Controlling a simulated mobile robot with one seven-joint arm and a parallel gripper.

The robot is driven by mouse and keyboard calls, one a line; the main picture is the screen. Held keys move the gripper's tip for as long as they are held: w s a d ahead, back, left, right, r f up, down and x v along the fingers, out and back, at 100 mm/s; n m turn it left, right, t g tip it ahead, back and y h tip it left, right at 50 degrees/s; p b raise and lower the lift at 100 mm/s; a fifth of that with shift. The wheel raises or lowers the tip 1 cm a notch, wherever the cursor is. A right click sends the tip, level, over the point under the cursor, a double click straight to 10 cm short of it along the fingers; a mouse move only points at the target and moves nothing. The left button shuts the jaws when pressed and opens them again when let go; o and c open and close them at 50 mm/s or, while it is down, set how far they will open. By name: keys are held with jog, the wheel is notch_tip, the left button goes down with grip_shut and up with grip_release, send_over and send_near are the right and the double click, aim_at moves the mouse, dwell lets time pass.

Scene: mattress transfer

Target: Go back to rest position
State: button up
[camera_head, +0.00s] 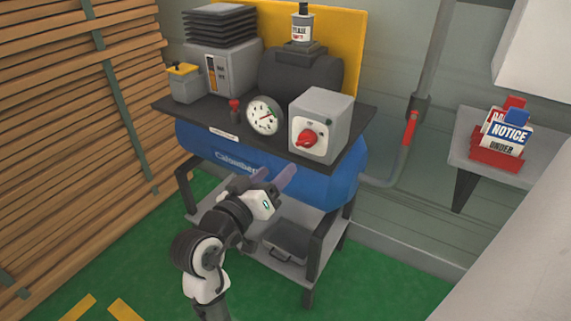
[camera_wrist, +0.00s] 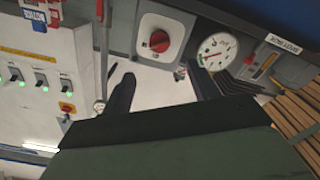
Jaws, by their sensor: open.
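My gripper (camera_head: 272,179) is in front of the blue compressor tank (camera_head: 225,157), below the bench top with the gauge and the red knob box. In the wrist view, my gripper (camera_wrist: 160,90) has its two dark fingers spread apart with nothing between them. The red rotary knob (camera_wrist: 159,41) on its grey box shows beyond the fingers. The same red knob (camera_head: 307,138) is at the right of the bench in the head view. The round gauge (camera_head: 264,115) stands left of it, and it also shows in the wrist view (camera_wrist: 217,51). My arm reaches up from the bottom of the head view.
A lower shelf (camera_head: 290,266) holds a dark tray. A wall shelf (camera_head: 466,150) at right carries a red holder with a NOTICE sign (camera_head: 509,133). A pipe with a red lever (camera_head: 410,128) runs up the wall. Stacked planks (camera_head: 75,110) stand at left. Green floor (camera_head: 235,295) lies open in front.

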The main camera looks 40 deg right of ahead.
jog(key=shift+v, duration=0.8)
